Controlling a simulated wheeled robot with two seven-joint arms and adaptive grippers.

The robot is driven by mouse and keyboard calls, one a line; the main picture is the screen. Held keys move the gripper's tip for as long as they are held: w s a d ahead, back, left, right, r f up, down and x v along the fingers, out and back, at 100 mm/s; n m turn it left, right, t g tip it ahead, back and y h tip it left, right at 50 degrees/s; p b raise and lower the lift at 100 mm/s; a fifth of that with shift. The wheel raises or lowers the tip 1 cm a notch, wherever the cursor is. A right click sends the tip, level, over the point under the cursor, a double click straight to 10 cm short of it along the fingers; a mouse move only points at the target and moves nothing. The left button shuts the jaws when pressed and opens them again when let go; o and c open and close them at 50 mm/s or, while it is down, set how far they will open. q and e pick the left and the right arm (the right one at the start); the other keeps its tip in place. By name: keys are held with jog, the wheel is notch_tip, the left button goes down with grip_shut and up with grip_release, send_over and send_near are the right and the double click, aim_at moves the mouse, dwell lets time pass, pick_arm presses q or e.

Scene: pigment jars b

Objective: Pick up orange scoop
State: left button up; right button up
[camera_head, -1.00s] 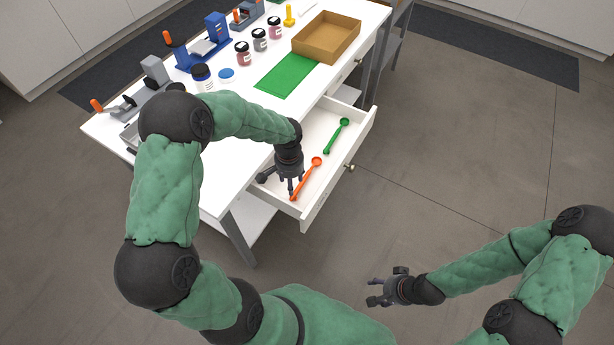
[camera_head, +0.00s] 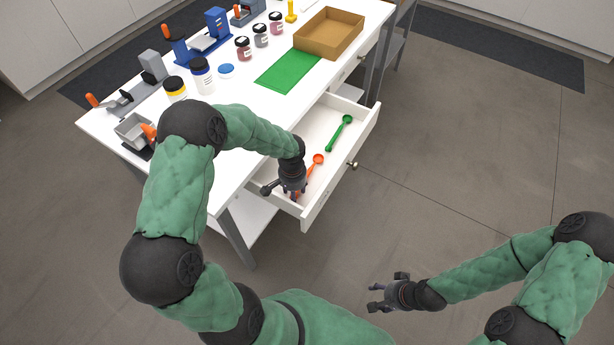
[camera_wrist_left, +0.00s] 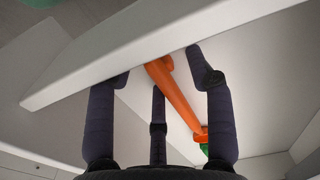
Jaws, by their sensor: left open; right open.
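The orange scoop (camera_head: 317,160) lies in the open white drawer (camera_head: 328,193). Its bowl and upper handle show in the head view; my left gripper covers the lower handle. My left gripper (camera_head: 293,194) points down into the drawer over the handle end. In the left wrist view the orange handle (camera_wrist_left: 178,96) runs between the spread dark fingers of the left gripper (camera_wrist_left: 160,85), which is open. Whether the fingers touch the handle I cannot tell. My right gripper (camera_head: 374,297) is open and empty over the floor, away from the table.
A green scoop (camera_head: 339,134) lies farther back in the drawer. The drawer's front wall rises close beside the left fingers. On the white table (camera_head: 232,104) are a green mat (camera_head: 288,71), a brown tray (camera_head: 330,33), several jars and blue and grey devices.

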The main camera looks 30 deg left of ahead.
pick_arm(q)
jog(key=c, duration=0.9)
jog(key=shift+c, duration=0.2)
jog(key=shift+r, duration=0.15)
